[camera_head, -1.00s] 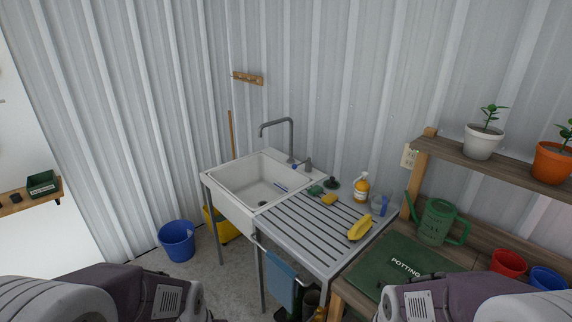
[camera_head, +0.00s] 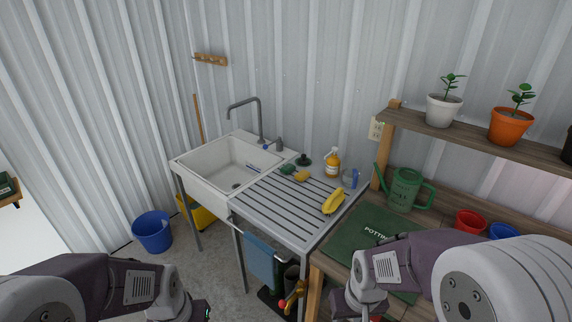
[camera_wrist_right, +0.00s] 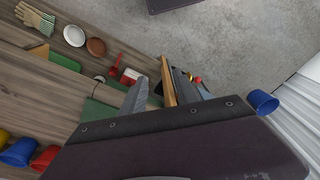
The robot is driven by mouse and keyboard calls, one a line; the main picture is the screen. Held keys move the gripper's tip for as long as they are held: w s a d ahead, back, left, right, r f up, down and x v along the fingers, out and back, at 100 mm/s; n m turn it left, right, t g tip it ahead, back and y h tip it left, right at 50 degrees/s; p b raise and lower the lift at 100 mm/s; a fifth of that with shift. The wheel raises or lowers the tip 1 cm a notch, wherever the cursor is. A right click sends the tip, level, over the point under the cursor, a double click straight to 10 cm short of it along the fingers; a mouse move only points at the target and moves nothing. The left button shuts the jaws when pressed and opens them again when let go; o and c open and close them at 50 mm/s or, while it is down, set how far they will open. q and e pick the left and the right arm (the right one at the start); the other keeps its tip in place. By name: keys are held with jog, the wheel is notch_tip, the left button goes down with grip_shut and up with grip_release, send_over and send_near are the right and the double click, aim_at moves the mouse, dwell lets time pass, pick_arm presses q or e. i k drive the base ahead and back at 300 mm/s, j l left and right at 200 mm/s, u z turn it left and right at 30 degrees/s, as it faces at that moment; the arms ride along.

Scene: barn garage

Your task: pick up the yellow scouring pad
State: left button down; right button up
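A small yellow pad-like piece (camera_head: 301,176) lies on the upper left part of the slatted drainboard (camera_head: 262,203), beside a small dark green item (camera_head: 288,169). A larger, longer yellow object (camera_head: 333,202) lies near the drainboard's right edge; its exact kind is hard to tell. My right gripper (camera_wrist_right: 167,90) shows in the right wrist view with its fingers apart and nothing between them. It points down past the bench edge, away from the pad. My left forearm is at the lower left of the head view; its fingers are out of frame.
A white sink (camera_head: 228,170) with a grey tap (camera_head: 258,115) adjoins the drainboard. An orange spray bottle (camera_head: 332,164) and a clear cup (camera_head: 350,178) stand at its back right. The wooden potting bench holds a green watering can (camera_head: 405,190). A blue cloth (camera_head: 262,258) hangs in front.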

aim_at(301, 176)
jog(key=i+j, duration=0.3)
jog(key=i, duration=0.25)
jog(key=i+j+z, duration=0.1)
jog(key=i+j, duration=0.25)
jog(key=i, duration=0.2)
jog(key=i+j, duration=0.35)
jog(key=i, duration=0.15)
jog(key=i+j, duration=0.35)
jog(key=i, duration=0.2)
jog(key=z, duration=0.05)
